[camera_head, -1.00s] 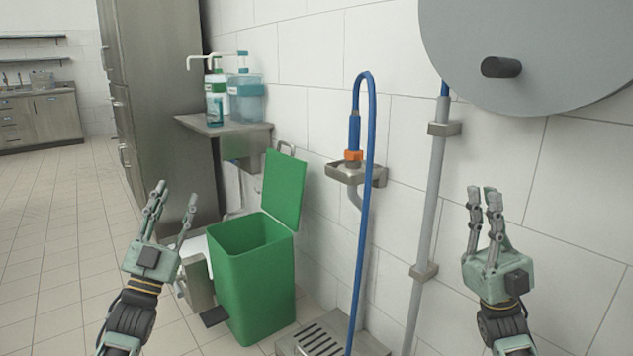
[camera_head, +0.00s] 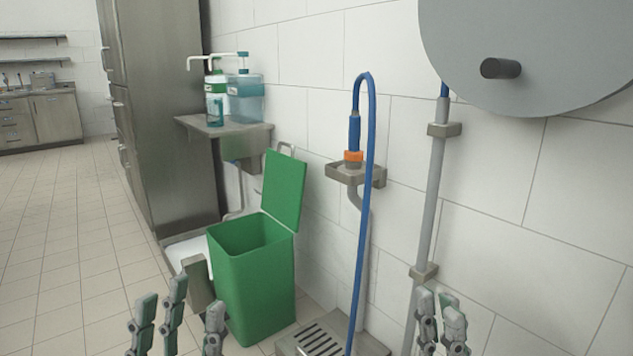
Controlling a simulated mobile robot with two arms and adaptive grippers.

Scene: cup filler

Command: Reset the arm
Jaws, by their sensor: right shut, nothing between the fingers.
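My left gripper (camera_head: 186,318) is low in the head view, in front of the green bin. Its grey-green fingers point up with gaps between them, open and empty. My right gripper (camera_head: 440,318) is at the bottom edge, right of the blue hose. Its fingers stand close together, shut with nothing between them. The palms and wrists of both grippers are cut off below the picture.
A green bin (camera_head: 252,285) with its lid up stands near the wall. A blue hose (camera_head: 363,230) hangs over a floor drain (camera_head: 322,340). A grey pipe (camera_head: 431,200) and reel (camera_head: 545,50) are at right. Soap bottles (camera_head: 216,105) stand on a shelf. Left floor is clear.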

